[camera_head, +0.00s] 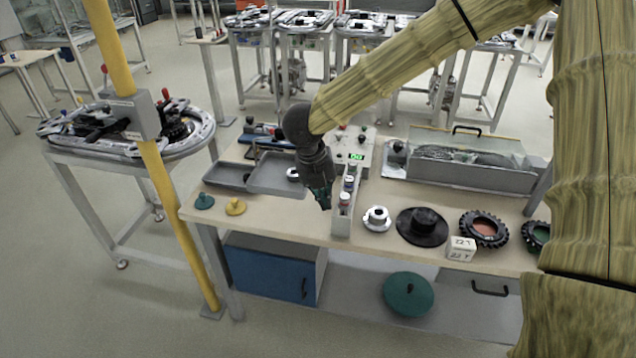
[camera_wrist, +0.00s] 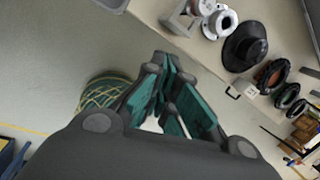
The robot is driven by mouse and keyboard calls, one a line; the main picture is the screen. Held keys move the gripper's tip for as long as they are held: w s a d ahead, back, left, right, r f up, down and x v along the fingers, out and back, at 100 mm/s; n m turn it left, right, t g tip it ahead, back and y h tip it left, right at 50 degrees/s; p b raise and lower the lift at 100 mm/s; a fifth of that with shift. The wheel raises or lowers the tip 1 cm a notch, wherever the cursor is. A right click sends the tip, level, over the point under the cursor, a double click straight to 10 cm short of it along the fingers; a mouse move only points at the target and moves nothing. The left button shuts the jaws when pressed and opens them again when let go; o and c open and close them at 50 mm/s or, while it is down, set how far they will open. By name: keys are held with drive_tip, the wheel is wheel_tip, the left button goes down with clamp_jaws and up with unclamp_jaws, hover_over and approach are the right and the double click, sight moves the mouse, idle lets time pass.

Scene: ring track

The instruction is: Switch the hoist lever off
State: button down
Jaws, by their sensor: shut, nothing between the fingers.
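A yellow pole (camera_head: 178,205) stands at the left of the head view and carries a grey box (camera_head: 133,113). A small red knob (camera_head: 165,94) shows just right of the box; I cannot tell whether it is the hoist lever's handle or part of the ring track behind. No lever position can be read. My gripper (camera_head: 322,198) points down over the workbench, well right of the pole and box. Its teal fingers (camera_wrist: 172,75) are shut and empty in the wrist view, where neither pole nor box shows.
The workbench (camera_head: 275,218) holds grey trays (camera_head: 276,176), a narrow bottle rack (camera_head: 343,213) beside my gripper, a black hat-shaped part (camera_head: 422,227) and tyres. A ring track table (camera_head: 95,152) stands behind the pole.

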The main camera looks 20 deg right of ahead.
drive_tip(key=s+d+f+n+t+h, duration=0.1)
drive_tip(key=s+f+n, duration=0.3)
drive_tip(key=f+n, duration=0.65)
drive_tip(key=s+d+f+n+t+h, duration=0.1)
drive_tip(key=s+f+n, duration=0.3)
drive_tip(key=f+n, duration=0.65)
drive_tip(key=s+a+f+n+g+y, duration=0.1)
drive_tip(key=s+f+n, duration=0.4)
drive_tip(key=s, duration=0.3)
drive_tip(key=s+a+f+n+g+y+b, duration=0.1)
drive_tip(key=s+f+n+y, duration=0.1)
drive_tip(key=s+f+n, duration=0.3)
drive_tip(key=s+a+f+n+y, duration=0.1)
drive_tip(key=s+f+n, duration=0.4)
drive_tip(key=s, duration=0.8)
drive_tip(key=a+n, duration=0.1)
drive_tip(key=n, duration=0.1)
drive_tip(key=shift+n+g+y, duration=0.3)
drive_tip(key=shift+n+g, duration=0.1)
drive_tip(key=shift+a+f, duration=0.1)
drive_tip(key=shift+a, duration=0.05)
